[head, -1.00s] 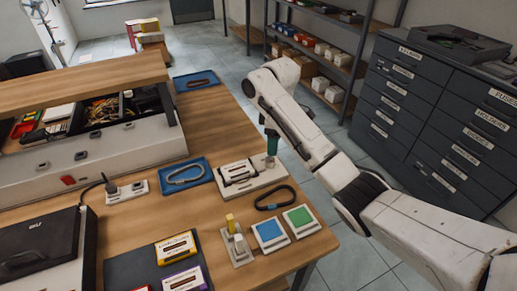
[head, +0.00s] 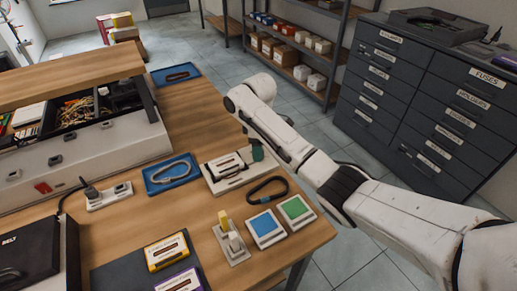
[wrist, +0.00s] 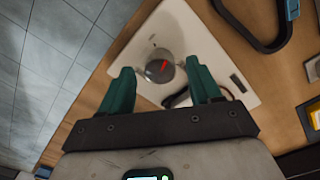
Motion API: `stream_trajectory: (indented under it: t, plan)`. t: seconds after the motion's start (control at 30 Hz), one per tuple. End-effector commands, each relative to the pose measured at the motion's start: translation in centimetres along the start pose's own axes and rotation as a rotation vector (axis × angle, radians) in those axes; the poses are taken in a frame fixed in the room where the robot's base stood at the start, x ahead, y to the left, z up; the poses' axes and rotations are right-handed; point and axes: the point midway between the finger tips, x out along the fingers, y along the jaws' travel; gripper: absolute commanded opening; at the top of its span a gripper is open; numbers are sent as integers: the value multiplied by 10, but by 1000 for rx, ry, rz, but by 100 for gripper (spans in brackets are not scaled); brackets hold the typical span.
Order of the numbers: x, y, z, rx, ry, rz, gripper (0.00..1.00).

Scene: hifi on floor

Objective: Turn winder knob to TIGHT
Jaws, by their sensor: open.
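The winder is a white plate (head: 222,184) on the wooden table, with a cassette-like part on it. In the wrist view, the plate (wrist: 237,88) carries a round grey knob (wrist: 153,73) with a red pointer. The pointer slants toward the upper right of that picture. My gripper (wrist: 160,64) has teal fingers, spread apart, one on each side of the knob. I see gaps between knob and fingers; contact is not visible. In the head view, my gripper (head: 258,153) is at the plate's far right corner, and the knob is hidden behind it. Any TIGHT lettering is too small to read.
A black loop (head: 267,189) lies just in front of the plate. A blue tray (head: 152,188) with a grey loop is to its left. Blue (head: 263,224) and green (head: 295,208) pads are at the front right. The table edge is close to the plate's right side.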

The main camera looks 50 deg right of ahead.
Motion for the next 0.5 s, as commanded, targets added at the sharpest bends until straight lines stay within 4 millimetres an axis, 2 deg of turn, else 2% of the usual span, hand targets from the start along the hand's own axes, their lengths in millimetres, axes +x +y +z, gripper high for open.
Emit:
stream_trajectory:
  t: [0.13,0.4,0.5]
  plan:
    - [9,0,0,0,0,-1,63]
    - [10,0,0,0,0,0,63]
    - [10,0,0,0,0,0,56]
